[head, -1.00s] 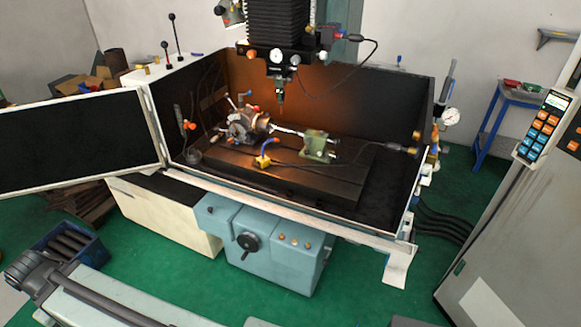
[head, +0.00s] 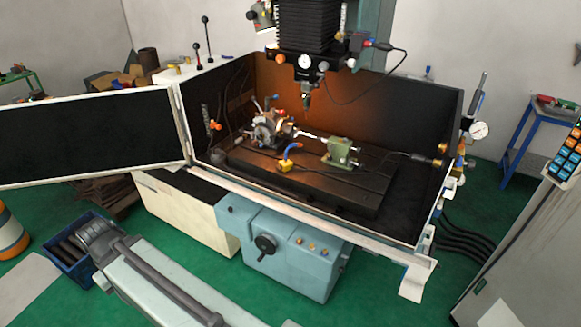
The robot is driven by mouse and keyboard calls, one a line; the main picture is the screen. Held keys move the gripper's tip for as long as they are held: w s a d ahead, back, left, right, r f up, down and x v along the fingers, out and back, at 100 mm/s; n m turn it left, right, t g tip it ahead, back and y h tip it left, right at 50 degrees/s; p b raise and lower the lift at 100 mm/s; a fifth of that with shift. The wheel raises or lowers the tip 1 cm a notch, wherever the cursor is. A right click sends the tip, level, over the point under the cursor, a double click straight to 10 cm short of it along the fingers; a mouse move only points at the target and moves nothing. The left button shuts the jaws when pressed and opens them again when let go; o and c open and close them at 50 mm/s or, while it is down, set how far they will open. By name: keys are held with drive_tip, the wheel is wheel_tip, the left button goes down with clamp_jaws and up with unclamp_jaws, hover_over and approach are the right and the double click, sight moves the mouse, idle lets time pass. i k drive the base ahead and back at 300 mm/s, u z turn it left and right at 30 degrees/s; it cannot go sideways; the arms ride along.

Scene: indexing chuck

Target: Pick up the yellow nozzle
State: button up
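A small yellow block (head: 284,166) with a curved blue hose (head: 293,148) rising from it sits on the front part of the dark machine table (head: 345,190). It is the yellow thing that best fits the nozzle; its exact shape is too small to tell. The grey indexing chuck (head: 268,131) stands behind it to the left, and a green tailstock (head: 340,151) to its right. My arm shows at the bottom left, outside the machine and well apart from the yellow block. My gripper is not visible.
The enclosure's open door (head: 85,138) extends left. Its front rim (head: 330,215) lies between my arm and the table. A spindle head (head: 305,60) hangs above the table. A blue crate (head: 75,245), an orange-and-white striped object (head: 10,235) and a control cabinet (head: 525,250) stand around.

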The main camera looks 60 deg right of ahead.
sight(286, 165)
drive_tip(key=z, duration=0.1)
drive_tip(key=i, duration=1)
drive_tip(key=u, duration=0.05)
